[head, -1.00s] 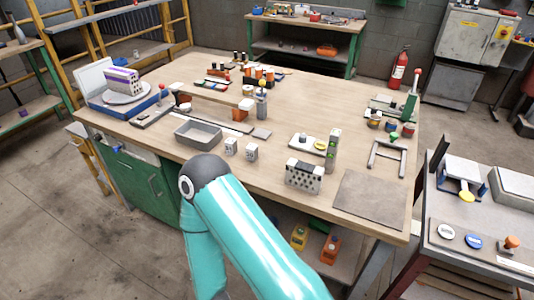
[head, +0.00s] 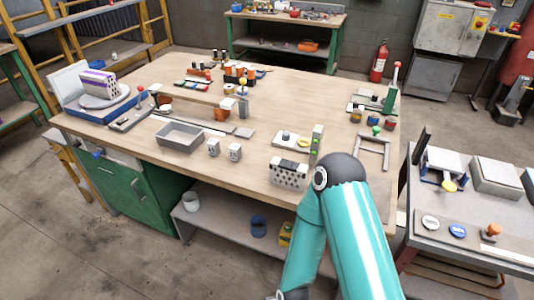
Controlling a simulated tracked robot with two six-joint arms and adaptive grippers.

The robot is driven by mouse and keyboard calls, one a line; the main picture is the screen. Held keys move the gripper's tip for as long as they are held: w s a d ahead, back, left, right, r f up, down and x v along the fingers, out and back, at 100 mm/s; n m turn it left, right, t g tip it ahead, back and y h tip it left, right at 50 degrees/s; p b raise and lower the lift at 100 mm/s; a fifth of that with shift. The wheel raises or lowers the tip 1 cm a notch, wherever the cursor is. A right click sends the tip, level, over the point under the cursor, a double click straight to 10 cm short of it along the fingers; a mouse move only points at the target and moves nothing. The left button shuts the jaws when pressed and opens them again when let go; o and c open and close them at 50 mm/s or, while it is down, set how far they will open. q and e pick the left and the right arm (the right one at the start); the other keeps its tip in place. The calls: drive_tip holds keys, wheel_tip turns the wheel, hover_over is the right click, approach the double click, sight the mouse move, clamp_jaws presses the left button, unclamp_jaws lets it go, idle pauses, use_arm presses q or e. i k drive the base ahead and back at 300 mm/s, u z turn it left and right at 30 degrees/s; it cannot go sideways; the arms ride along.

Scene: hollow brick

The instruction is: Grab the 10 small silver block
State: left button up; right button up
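Two small silver-grey blocks stand side by side on the wooden workbench (head: 140,112), in front of and to the right of a grey open tray. The left small block (head: 213,148) and the right small block (head: 235,151) both have dark marks on their faces. The marks are too small to read, so I cannot tell which one bears 10. Neither block is touched by my arm. One of my teal arms bends in the lower right of the picture, and its lower link runs out at the bottom edge.
The grey tray (head: 180,135) stands left of the blocks. A block with dark holes (head: 289,174) stands to their right near the front edge, by a grey post with green lights (head: 316,142). The bench front before the small blocks is clear.

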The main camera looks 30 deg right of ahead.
sight(235, 150)
drive_tip(key=z, duration=0.15)
drive_tip(key=i, duration=0.9)
